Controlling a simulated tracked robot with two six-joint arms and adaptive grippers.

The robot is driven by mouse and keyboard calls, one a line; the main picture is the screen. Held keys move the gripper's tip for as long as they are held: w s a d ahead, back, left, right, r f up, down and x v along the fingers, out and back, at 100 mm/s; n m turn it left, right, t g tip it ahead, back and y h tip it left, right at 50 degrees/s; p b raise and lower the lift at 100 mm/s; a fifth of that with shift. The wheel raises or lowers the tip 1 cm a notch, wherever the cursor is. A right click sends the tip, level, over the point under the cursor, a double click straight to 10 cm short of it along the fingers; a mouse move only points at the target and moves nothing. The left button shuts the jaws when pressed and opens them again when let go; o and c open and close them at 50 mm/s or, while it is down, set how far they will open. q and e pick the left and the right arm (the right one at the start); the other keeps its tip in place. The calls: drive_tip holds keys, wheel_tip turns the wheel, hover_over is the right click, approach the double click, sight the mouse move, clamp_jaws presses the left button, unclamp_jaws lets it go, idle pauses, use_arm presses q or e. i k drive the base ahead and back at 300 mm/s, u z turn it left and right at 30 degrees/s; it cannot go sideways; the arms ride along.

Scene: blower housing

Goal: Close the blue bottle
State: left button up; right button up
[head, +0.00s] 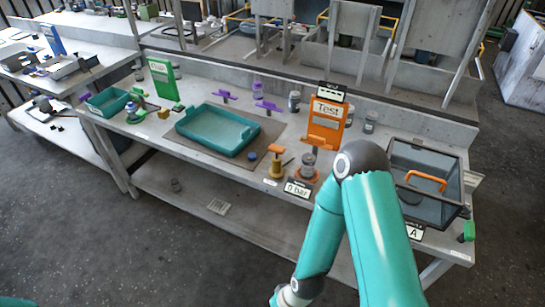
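No bottle with a clearly blue body can be made out. A small dark blue round piece (252,156), perhaps a cap, lies on the grey mat beside the teal tray. A small dark-and-clear bottle (294,101) stands at the back of the bench, left of the orange Test board. A similar greyish bottle (370,122) stands to the right of that board. My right arm bends down in front of the bench; neither gripper shows.
The teal tray (218,128) looks empty. The orange Test board (326,124), a pressure fitting (308,163) and a brass-coloured piece (276,168) stand near the middle. A dark clear-walled bin (430,165) with an orange handle is at right. A green board (163,80) stands at left.

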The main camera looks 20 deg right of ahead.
sight(131, 108)
drive_tip(key=z, duration=0.15)
drive_tip(key=i, duration=1)
drive_tip(key=u, duration=0.05)
